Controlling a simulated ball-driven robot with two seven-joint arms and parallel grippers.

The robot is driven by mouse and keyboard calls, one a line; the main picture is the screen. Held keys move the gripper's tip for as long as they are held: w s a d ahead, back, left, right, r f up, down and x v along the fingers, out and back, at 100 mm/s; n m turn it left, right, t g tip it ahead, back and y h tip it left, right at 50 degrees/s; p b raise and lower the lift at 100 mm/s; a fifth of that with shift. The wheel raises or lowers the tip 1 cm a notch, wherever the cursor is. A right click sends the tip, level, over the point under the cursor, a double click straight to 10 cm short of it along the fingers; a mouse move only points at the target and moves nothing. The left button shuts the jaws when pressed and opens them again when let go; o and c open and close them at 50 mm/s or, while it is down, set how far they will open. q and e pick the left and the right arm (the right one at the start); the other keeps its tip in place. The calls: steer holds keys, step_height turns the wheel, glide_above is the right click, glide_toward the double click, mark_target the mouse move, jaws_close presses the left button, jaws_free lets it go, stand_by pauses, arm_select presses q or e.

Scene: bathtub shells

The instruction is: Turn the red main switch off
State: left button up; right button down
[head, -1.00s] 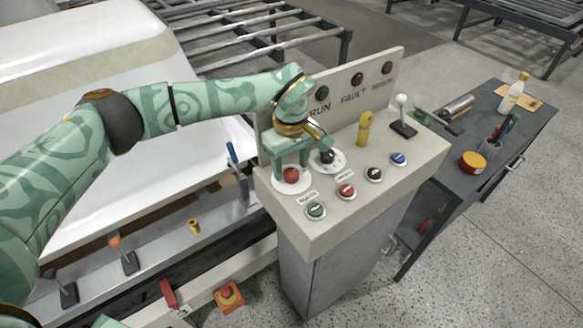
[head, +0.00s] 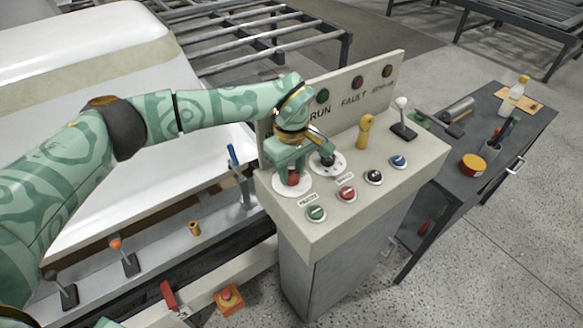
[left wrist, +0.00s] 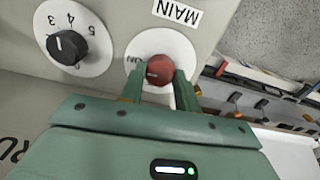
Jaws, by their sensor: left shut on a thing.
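The red main switch (head: 293,178) is a round knob on a white disc at the near left corner of the control panel. My left gripper (head: 291,171) is over it from above, its fingers shut on the knob's sides. In the left wrist view the red knob (left wrist: 155,70) sits between the two green fingers (left wrist: 158,88), and a MAIN label (left wrist: 177,11) stands beside its disc, upside down. The fingers hide part of the disc and its markings.
A black numbered dial (head: 327,160) stands close beside my left gripper. Green (head: 316,213), red (head: 346,193), black and blue buttons line the panel's front. A yellow key-like handle (head: 365,131) and a white-knobbed lever (head: 402,121) stand farther right. An upright lamp board (head: 340,95) backs the panel.

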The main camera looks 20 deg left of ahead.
arm_select(q)
steer(key=n+p, duration=0.1)
steer(key=n, duration=0.1)
steer(key=n+p, duration=0.1)
steer(key=shift+r+n, duration=0.2)
steer(key=shift+n, duration=0.2)
steer(key=n+p, duration=0.2)
steer(key=n, duration=0.2)
steer(key=shift+n+p, duration=0.3)
steer(key=shift+p, duration=0.1)
steer(key=n+p, duration=0.2)
steer(key=n, duration=0.2)
steer(key=shift+n, duration=0.3)
steer(key=shift+f+n+p, duration=0.15)
steer(key=shift+n+p, duration=0.9)
steer(key=shift+n, duration=1.15)
steer(key=o, duration=1)
